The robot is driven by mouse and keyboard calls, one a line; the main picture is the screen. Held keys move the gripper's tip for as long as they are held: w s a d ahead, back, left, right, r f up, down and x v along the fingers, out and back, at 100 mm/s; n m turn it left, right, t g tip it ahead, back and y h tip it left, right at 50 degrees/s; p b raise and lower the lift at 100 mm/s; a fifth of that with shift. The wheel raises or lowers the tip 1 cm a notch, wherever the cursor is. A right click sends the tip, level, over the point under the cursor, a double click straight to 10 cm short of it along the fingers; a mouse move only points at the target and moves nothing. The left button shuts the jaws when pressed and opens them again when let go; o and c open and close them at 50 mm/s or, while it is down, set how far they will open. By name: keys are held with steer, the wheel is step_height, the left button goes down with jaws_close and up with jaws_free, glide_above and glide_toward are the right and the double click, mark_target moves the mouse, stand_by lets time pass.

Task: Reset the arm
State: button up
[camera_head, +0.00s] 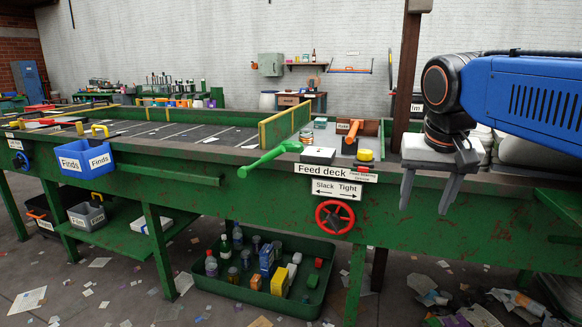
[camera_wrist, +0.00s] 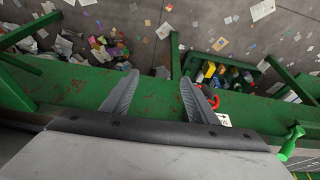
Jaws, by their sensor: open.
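My gripper (camera_head: 428,190) hangs at the right of the head view, below my blue arm, with its two grey fingers pointing down. The fingers are apart and nothing is between them. It is in front of the green side of the sorting belt frame (camera_head: 430,232), to the right of the Slack/Tight label (camera_head: 337,188). In the wrist view my gripper (camera_wrist: 155,80) shows two spread fingers over the green beam (camera_wrist: 75,90), with the floor beyond.
A green lever (camera_head: 270,158), a red wheel (camera_head: 335,217) and a yellow-topped button (camera_head: 365,156) are left of my gripper. A brown post (camera_head: 405,75) rises behind it. A green tray (camera_head: 225,290) of bottles and boxes stands on the littered floor. A blue Finds bin (camera_head: 85,158) hangs far left.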

steer(key=s+f+n, duration=0.1)
steer(key=s+f, duration=0.6)
steer(key=f, duration=0.3)
steer(key=s+d+f+n+t+y, duration=0.1)
steer(key=s+f+n, duration=0.1)
steer(key=s+f, duration=0.6)
step_height(320, 180, down, 3)
steer(key=shift+s+d, duration=0.3)
steer(key=shift+a, duration=0.1)
